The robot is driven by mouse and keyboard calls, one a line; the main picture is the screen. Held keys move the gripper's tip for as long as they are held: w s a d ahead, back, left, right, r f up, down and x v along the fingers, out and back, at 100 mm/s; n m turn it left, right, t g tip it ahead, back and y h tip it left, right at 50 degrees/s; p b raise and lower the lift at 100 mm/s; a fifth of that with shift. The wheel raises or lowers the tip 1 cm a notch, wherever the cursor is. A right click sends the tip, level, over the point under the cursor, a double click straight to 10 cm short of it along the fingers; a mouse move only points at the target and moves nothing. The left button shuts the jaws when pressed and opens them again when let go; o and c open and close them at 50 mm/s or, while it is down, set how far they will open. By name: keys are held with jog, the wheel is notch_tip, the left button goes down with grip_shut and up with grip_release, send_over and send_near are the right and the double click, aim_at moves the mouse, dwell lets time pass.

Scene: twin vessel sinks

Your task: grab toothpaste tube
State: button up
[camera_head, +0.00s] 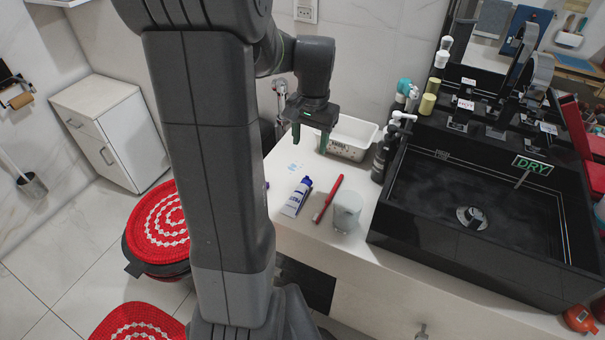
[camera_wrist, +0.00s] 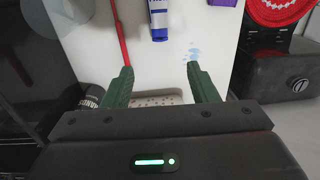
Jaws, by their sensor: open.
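The toothpaste tube (camera_head: 297,197), white with a blue label and blue cap, lies on the white counter (camera_head: 269,238). It also shows in the wrist view (camera_wrist: 158,20) at the top edge, partly cut off. My gripper (camera_head: 310,146) is above the back of the counter, over the front of the white basket, apart from the tube. In the wrist view my gripper (camera_wrist: 160,72) has its two green fingers spread with nothing between them. The tube lies beyond the fingertips in that view.
A red toothbrush (camera_head: 328,199) lies right of the tube, beside a whitish cup (camera_head: 346,211). A white basket (camera_head: 349,136) stands behind. Dark bottles (camera_head: 380,159) and the black sink (camera_head: 470,245) are to the right. The counter left of the tube is mostly clear.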

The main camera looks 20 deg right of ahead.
aim_at(307, 177)
jog(key=f, duration=0.9)
jog(key=f+b, duration=0.1)
jog(key=f, duration=0.3)
jog(key=shift+w+a+f, duration=0.15)
jog(key=shift+w+f, duration=0.15)
jog(key=shift+f, duration=0.05)
jog(key=shift+c, duration=0.2)
jog(key=c, duration=1)
